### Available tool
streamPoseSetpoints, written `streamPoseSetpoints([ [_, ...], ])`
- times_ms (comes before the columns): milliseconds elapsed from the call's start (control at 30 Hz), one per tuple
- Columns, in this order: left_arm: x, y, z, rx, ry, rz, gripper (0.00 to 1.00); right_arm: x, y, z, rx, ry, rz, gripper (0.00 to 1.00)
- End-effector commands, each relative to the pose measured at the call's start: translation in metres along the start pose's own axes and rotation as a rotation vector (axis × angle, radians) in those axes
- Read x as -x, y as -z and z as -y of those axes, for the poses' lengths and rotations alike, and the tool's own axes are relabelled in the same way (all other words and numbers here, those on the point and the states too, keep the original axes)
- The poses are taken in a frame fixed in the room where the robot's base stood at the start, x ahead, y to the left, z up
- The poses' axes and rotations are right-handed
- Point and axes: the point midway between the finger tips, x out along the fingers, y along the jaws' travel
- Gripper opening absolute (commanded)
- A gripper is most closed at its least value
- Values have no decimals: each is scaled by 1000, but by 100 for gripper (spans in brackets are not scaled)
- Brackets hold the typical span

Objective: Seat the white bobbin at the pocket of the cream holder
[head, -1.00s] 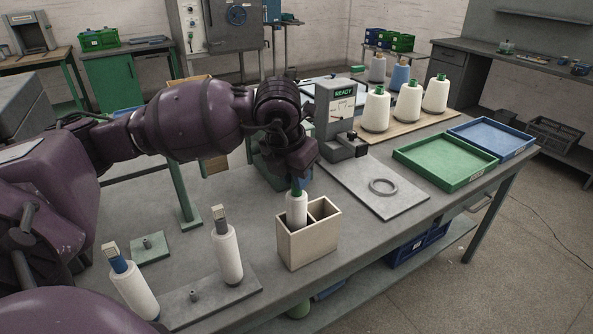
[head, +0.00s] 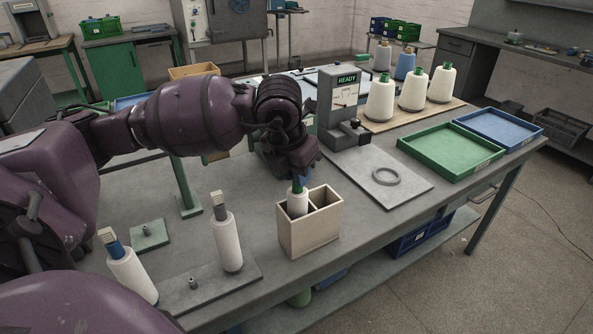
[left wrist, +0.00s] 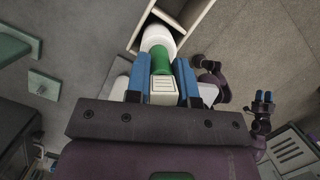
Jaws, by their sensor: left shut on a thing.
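The cream holder (head: 310,238) is an open box with two compartments, standing near the table's front edge. The white bobbin (head: 298,204) with a green top is upright in its left compartment, its lower part hidden by the walls. My left gripper (head: 299,182) is above it, shut on the green top. In the left wrist view, the blue fingers (left wrist: 162,88) grip either side of the green top and a pale label block, with the white bobbin body (left wrist: 157,38) between the holder's walls (left wrist: 196,14). I cannot tell whether it touches the bottom. My right gripper (left wrist: 263,98) shows small at right.
Two white bobbins (head: 227,243) with tagged tops stand left of the holder by a grey peg plate (head: 205,288). A grey plate with a ring (head: 386,176), a gauge marked READY (head: 340,100) and a green tray (head: 450,157) are to the right.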

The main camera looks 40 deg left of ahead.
Motion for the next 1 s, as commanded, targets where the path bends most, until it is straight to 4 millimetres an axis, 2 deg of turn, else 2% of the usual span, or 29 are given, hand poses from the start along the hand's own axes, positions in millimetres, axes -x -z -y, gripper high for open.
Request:
streamPoseSetpoints([
  [1000,-19,5,0,0,0,0,4,-4,-14,1,0,2,21,43],
])
